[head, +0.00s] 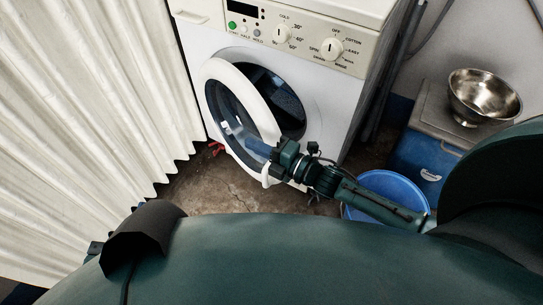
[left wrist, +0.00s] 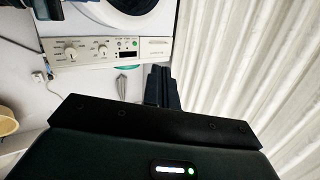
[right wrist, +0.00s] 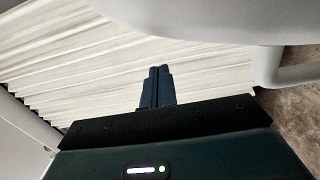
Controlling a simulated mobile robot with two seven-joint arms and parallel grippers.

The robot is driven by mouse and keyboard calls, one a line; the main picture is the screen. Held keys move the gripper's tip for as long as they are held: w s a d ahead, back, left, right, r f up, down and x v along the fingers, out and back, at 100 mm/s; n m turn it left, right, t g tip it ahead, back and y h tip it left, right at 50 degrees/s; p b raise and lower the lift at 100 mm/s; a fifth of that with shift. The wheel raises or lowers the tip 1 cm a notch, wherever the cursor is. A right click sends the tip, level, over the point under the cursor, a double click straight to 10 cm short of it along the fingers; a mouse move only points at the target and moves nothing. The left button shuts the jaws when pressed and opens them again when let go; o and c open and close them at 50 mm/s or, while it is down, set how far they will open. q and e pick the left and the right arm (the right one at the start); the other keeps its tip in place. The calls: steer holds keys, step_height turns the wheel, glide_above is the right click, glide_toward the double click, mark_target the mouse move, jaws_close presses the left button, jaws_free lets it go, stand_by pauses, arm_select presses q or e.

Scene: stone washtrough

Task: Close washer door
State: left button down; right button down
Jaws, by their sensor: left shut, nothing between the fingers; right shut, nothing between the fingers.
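The white washer (head: 210,45) stands against the wall with its round door (head: 212,72) swung open toward the left, showing the dark drum opening (head: 285,105). My right gripper (head: 258,148) is shut and empty at the right edge of the open door, its fingers pointing left across the door's glass; I cannot tell whether they touch it. In the right wrist view its shut fingers (right wrist: 157,87) point at the curtain, below a large pale curved surface. My left gripper (left wrist: 160,85) is shut and empty; its wrist view shows the washer (left wrist: 160,30) upside down.
A white pleated curtain (head: 85,90) hangs at the left. A blue bucket (head: 385,183) stands on the floor right of the washer. A steel bowl (head: 485,95) sits on a blue box (head: 415,155) at the right. Bare stone floor (head: 205,190) shows left of the door.

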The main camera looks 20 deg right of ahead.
mark_target(269, 140)
arm_select(q)
steer(key=shift+d+r, duration=0.1)
arm_select(e)
steer(key=shift+w+d, duration=0.25)
steer(key=shift+d, duration=0.6)
steer(key=shift+w+d, duration=0.2)
steer(key=shift+d, duration=0.65)
steer(key=shift+f, duration=0.1)
